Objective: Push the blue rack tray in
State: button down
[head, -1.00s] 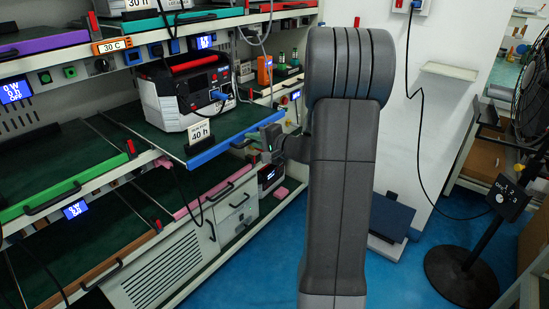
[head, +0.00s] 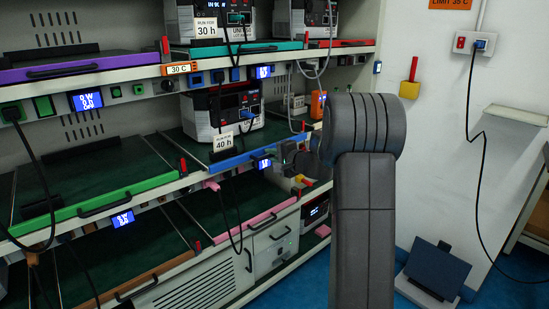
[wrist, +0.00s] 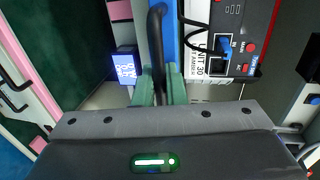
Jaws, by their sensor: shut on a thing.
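The blue rack tray (head: 235,163) is in the middle shelf of the rack in the head view, its front edge close to in line with the green tray's front. It carries a white and dark power unit (head: 199,118) and a "40 h" card (head: 223,142). My gripper (head: 287,152) is at the right end of the blue front, partly hidden by my arm. In the wrist view, my gripper (wrist: 163,92) is shut on the tray's black handle (wrist: 156,45), beside the blue front (wrist: 171,30).
A green-fronted tray (head: 120,200) is to the left and a pink-fronted tray (head: 262,220) is below. A black cable (head: 232,215) hangs in front of the lower shelf. A dark panel (head: 437,270) leans by the wall at right.

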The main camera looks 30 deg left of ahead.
jog(key=c, duration=1.6)
grip_release()
jog(key=v, duration=1.4)
jog(key=shift+o, duration=0.3)
